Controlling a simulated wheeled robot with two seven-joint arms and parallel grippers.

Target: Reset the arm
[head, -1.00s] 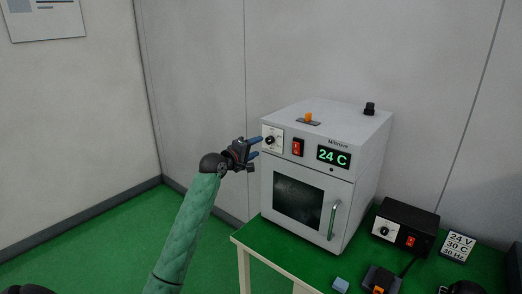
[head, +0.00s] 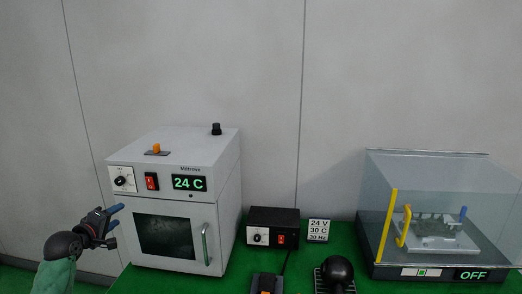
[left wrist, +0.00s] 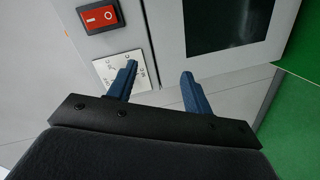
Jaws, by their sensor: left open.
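My left gripper (head: 117,225) is at the left of the head view, just left of the front of a grey oven (head: 225,205). Its blue fingers are apart and empty, and they also show in the left wrist view (left wrist: 158,85). The oven has a black knob (head: 120,181) on a white plate, a red switch (head: 151,181) and a green display (head: 189,183) reading 24 C. In the left wrist view the knob plate (left wrist: 122,70) lies behind the left finger, which hides part of it. My right gripper is not in view.
A clear-covered case (head: 440,180) with an OFF display stands at the right. The oven door has a handle (head: 206,244).

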